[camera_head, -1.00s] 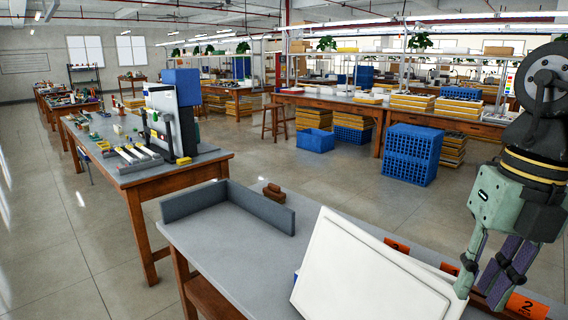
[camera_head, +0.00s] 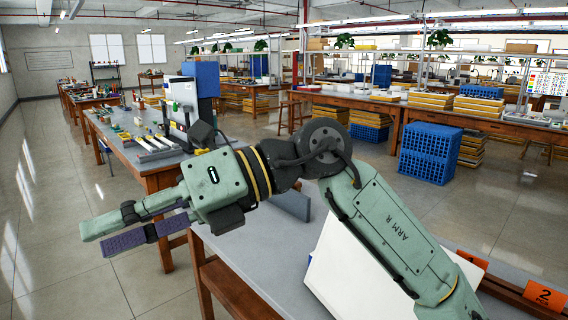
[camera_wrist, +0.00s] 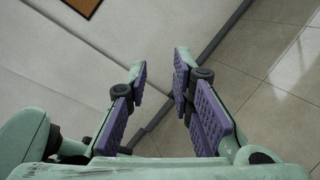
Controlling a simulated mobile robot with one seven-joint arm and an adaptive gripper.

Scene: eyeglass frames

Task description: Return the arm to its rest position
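My gripper (camera_head: 95,238) is at the left of the head view, level and pointing left, in front of the near table's left end, with open floor behind its fingers. In the wrist view its two purple-padded fingers (camera_wrist: 160,72) are apart with nothing between them. My arm reaches from the lower right across the near table and hides part of it. No object is held.
The near grey table (camera_head: 255,265) carries a white panel (camera_head: 345,280), partly behind my arm, and a grey upright strip (camera_head: 290,202). A cluttered workbench (camera_head: 150,165) stands behind. Blue crates (camera_head: 430,152) are at the right. The floor (camera_head: 60,270) at left is clear.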

